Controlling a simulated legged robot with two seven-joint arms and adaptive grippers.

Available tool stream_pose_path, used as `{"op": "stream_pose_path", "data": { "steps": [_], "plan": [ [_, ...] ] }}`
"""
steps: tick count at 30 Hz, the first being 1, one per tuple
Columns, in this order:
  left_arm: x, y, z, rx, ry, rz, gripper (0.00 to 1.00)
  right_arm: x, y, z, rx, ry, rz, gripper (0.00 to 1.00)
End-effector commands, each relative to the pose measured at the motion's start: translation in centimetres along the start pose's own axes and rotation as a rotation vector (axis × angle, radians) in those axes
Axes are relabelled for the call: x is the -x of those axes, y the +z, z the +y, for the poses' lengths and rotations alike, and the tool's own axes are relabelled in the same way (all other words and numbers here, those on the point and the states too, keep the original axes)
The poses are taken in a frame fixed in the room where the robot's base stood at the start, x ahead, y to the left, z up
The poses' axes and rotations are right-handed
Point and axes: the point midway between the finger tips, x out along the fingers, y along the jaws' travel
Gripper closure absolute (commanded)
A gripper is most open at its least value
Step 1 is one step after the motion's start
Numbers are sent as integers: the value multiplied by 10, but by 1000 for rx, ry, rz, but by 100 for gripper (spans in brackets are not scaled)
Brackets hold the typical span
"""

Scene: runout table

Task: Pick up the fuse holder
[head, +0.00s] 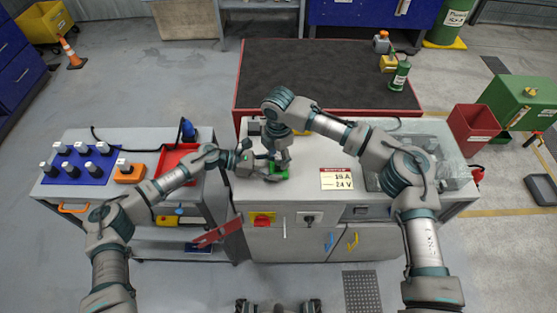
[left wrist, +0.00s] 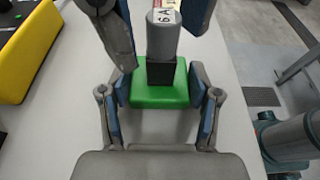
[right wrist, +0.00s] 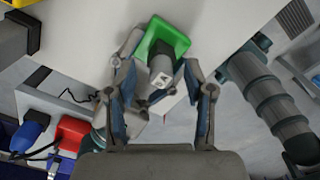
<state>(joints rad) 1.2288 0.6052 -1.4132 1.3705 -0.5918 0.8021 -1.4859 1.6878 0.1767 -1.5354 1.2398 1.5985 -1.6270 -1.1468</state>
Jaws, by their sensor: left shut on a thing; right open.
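A grey cylindrical fuse holder (left wrist: 163,40) with a black lower part and a white label ending in "6 A" stands on a green block (left wrist: 160,92) on the grey cabinet top. In the head view the green block (head: 279,174) is partly hidden by my grippers. My left gripper (head: 264,168) is shut on the green block, a finger at each side of it. My right gripper (head: 283,158) is open above the block. In the right wrist view the fuse holder (right wrist: 160,66) lies beyond and between its open fingers (right wrist: 161,95), with no clear contact.
At left, a blue mat (head: 70,179) carries several grey cylinders, beside an orange block (head: 129,173) and a red tray (head: 170,183). A white sign (head: 337,179) and a clear cover (head: 447,157) are on the cabinet's right. A yellow block (left wrist: 27,50) is near my left gripper.

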Motion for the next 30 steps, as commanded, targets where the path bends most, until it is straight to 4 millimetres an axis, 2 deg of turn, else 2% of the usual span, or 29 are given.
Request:
{"op": "stream_pose_path", "data": {
  "steps": [3,9,15,16,26,30],
  "plan": [
    [0,-2,0,1,0,2,57,-8,0,0,0,0,0,47],
    [0,-2,0,2,0,2,57,-8,0,0,0,1,0,47],
    [0,-2,0,2,0,2,57,-8,0,0,0,1,0,97],
    [0,-2,0,2,0,2,57,-8,0,0,0,1,0,100],
    [0,-2,0,2,0,2,57,-5,0,0,0,2,1,100],
    [0,-2,0,2,0,2,57,14,0,1,-1,4,1,100]
  ]
}}
